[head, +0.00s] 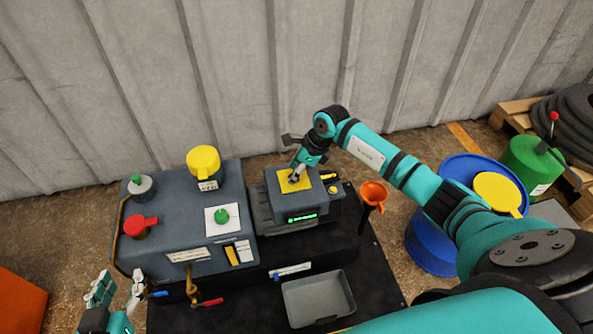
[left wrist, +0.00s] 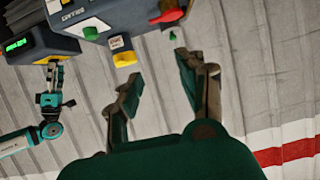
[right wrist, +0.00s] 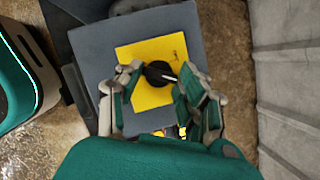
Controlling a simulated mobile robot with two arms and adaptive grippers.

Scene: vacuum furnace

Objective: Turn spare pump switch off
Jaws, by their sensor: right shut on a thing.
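A black rotary switch (right wrist: 158,73) with a white pointer mark sits on a yellow plate (right wrist: 152,98) on top of a small grey pump unit (right wrist: 92,52). In the head view the yellow plate (head: 285,182) shows, with the switch mostly hidden by my right gripper (head: 296,174). In the right wrist view my right gripper's fingers (right wrist: 154,80) are on both sides of the switch, shut on it. The pointer points right and slightly down there. My left gripper (head: 119,286) is open and empty at the lower left, its fingers (left wrist: 160,78) apart in the left wrist view.
A larger grey cabinet (head: 170,235) carries red, green and yellow knobs. A green-lit display (head: 302,218) is on the pump unit's front. An orange funnel (head: 373,193), a grey tray (head: 318,298) and a blue drum (head: 430,245) stand to the right. A ribbed wall is behind.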

